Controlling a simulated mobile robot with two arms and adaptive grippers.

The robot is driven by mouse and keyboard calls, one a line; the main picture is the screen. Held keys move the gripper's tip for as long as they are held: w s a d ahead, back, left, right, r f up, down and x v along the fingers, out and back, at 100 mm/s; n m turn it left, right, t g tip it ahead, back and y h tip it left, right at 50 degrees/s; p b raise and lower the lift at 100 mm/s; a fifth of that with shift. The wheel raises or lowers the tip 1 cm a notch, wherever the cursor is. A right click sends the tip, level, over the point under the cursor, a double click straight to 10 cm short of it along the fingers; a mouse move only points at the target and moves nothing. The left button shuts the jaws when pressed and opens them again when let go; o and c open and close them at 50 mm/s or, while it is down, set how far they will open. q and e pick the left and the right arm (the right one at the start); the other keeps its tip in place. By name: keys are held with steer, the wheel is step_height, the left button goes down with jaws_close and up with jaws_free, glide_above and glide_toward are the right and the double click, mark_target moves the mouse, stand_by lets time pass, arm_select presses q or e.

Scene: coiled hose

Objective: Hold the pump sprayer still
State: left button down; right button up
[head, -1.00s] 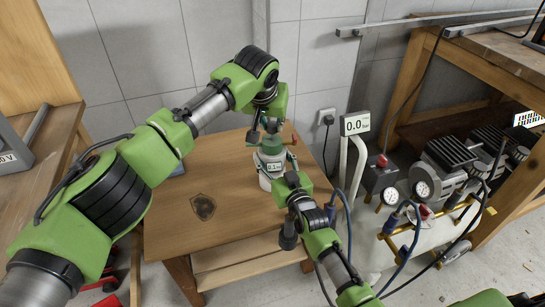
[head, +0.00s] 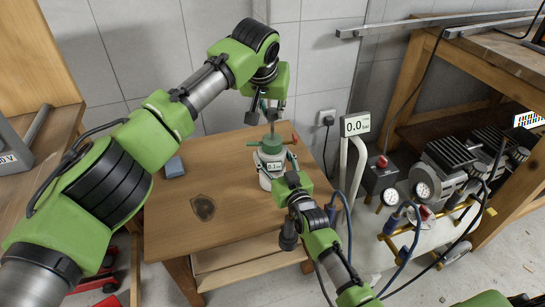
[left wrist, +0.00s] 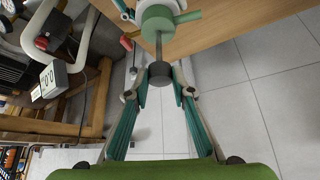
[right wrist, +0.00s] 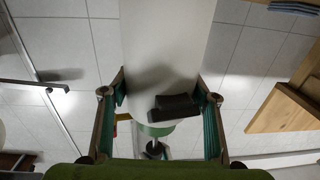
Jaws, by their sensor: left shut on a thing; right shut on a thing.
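The pump sprayer (head: 266,181) stands upright on the wooden table, with a white tank, a green top (head: 270,146) and a small readout. My left gripper (head: 264,112) is above it, shut on the dark knob (left wrist: 160,73) of the pump rod, which stands out of the green top in the left wrist view (left wrist: 157,20). My right gripper (head: 283,178) is at the tank's near right side. In the right wrist view the white tank (right wrist: 165,45) fills the space between its fingers. My right gripper hides part of the tank in the head view.
A display (head: 355,124) reading 0.0 stands on a pale post at right. A compressor with gauges (head: 422,190) and hoses is further right. The table's front left is clear.

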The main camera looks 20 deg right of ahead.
arm_select(q)
steer(key=shift+w+r, duration=0.1)
steer(key=shift+r, duration=0.3)
glide_toward(273, 135)
steer(key=shift+x, duration=2.15)
steer(key=shift+r, duration=2.85)
steer(key=shift+f, duration=0.1)
steer(key=shift+f, duration=2.9)
steer(key=shift+r, duration=0.15)
